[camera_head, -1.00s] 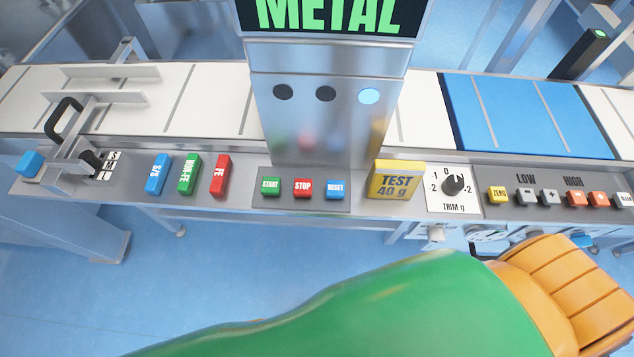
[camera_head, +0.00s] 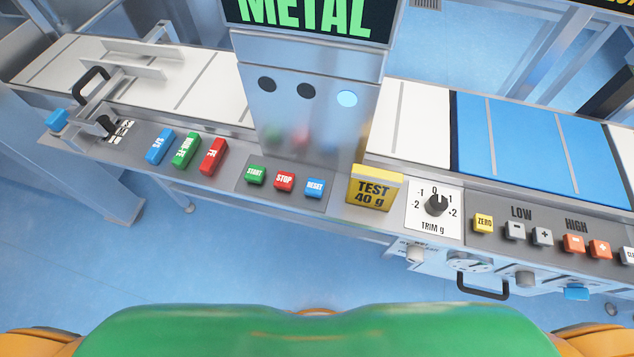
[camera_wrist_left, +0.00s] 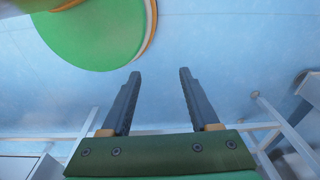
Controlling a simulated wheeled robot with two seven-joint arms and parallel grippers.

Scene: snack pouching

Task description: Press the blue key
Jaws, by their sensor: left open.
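A blue RESET key (camera_head: 315,187) sits at the right of a green START key (camera_head: 255,175) and a red STOP key (camera_head: 285,181) on the grey panel strip. Another blue key, lettered S/S (camera_head: 159,147), sits farther left beside a green key (camera_head: 186,151) and a red FE key (camera_head: 214,156). My left gripper (camera_wrist_left: 160,75) is open and empty in the left wrist view, above blue floor, with no key near it. Neither gripper shows in the head view.
A tall METAL display housing (camera_head: 308,105) stands behind the keys. A yellow TEST 40 g block (camera_head: 374,187) and a trim knob (camera_head: 436,204) lie to the right. A black handle (camera_head: 483,291) juts out below the panel. Floor (camera_head: 240,255) in front is clear.

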